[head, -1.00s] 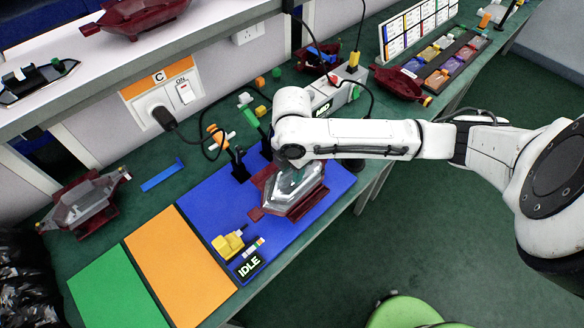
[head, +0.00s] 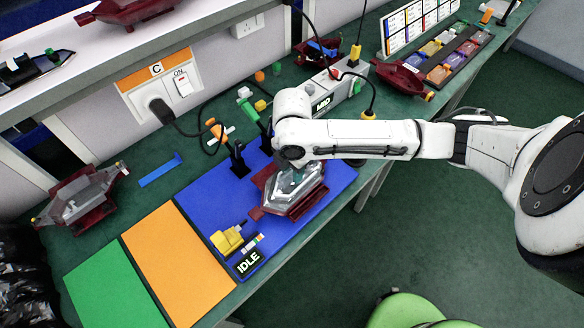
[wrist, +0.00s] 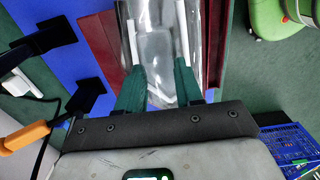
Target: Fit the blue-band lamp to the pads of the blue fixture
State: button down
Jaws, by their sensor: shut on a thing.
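My gripper (wrist: 160,85) has its two green fingers shut on the clear lens of a dark red lamp (head: 292,192). In the wrist view the lamp's clear lens (wrist: 158,50) lies between the fingers, with the red body (wrist: 100,40) beside it. The lamp is over the blue mat (head: 330,190); I cannot tell whether it touches it. No blue band shows on it. The blue station has black posts (head: 238,161), a yellow block (head: 226,240) and an IDLE display (head: 248,263). Its pads are not visible, perhaps hidden under the lamp.
Orange (head: 175,260) and green (head: 112,290) mats lie to the left. Another red lamp (head: 82,197) lies at far left, with others at the back (head: 318,50) and right (head: 402,78). A grey box (head: 335,92) with cables stands behind my arm. Black posts (wrist: 35,45) stand close beside the lamp.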

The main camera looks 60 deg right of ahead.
dwell(0.3)
jog(key=c, duration=0.7)
grip_release()
jog(key=shift+o, duration=0.2)
notch_tip(320, 180, up, 11)
jog(key=shift+b, duration=0.35)
